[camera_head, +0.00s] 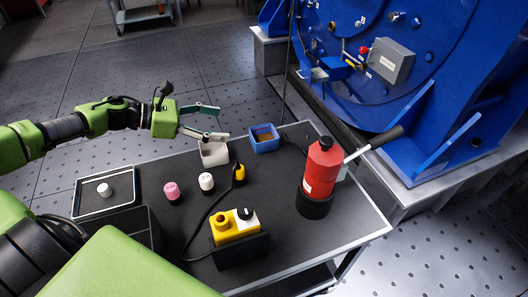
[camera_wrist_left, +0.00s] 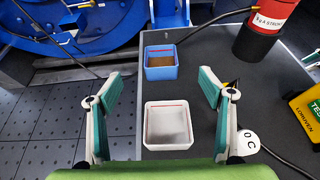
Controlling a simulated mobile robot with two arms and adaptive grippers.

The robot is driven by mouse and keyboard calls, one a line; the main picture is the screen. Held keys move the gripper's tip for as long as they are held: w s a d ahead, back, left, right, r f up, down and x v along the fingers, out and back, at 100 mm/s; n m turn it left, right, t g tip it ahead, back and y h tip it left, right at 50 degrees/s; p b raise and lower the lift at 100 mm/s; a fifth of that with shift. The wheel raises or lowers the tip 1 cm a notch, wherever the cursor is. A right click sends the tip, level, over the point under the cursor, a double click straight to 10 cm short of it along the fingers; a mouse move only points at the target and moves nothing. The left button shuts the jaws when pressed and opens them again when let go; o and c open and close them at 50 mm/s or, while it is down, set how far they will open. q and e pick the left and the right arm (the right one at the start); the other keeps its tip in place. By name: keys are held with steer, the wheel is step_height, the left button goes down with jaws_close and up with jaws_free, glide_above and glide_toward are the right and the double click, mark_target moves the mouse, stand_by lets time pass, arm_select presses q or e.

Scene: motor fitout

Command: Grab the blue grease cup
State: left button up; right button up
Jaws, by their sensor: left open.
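The blue grease cup (camera_head: 265,147) is a small square open box with brown content, near the far edge of the dark table in the head view. It also shows in the left wrist view (camera_wrist_left: 161,73), upper centre, beyond the fingertips. My left gripper (camera_head: 217,122) is open and empty, left of the blue cup. In the left wrist view my left gripper (camera_wrist_left: 160,82) has its fingers spread wide, with a pale grey square cup (camera_wrist_left: 168,147) between them, lower in the picture. The grey cup (camera_head: 214,160) stands left of the blue one.
A red bottle (camera_head: 322,168) in a black holder stands right of the blue cup. A yellow block (camera_head: 227,237), pink-topped and white-topped pieces (camera_head: 171,189) (camera_head: 206,182), a black cable and a tray (camera_head: 84,208) share the table. A large blue motor (camera_head: 450,60) stands behind.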

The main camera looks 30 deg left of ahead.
mark_target(275, 135)
arm_select(q)
steer(key=shift+w+d+f+b, duration=0.45)
steer(key=shift+f+b, duration=0.05)
steer(key=shift+f, duration=0.25)
steer(key=shift+w+d+f+b, duration=0.4)
steer(key=shift+w+f+b, duration=0.1)
steer(key=shift+f, duration=0.2)
steer(key=x, duration=0.5)
steer(key=shift+w+d, duration=0.15)
steer(key=shift+d, duration=0.05)
steer(key=shift+f+x, duration=0.15)
steer(key=shift+x, duration=1.25)
steer(key=shift+f+x, duration=0.2)
steer(key=shift+x, duration=1.25)
steer(key=shift+a, duration=0.15)
steer(key=c, duration=1.2)
arm_select(e)
steer(key=shift+s+d+r, duration=0.1)
steer(key=shift+s+r, duration=0.35)
steer(key=shift+r, duration=0.3)
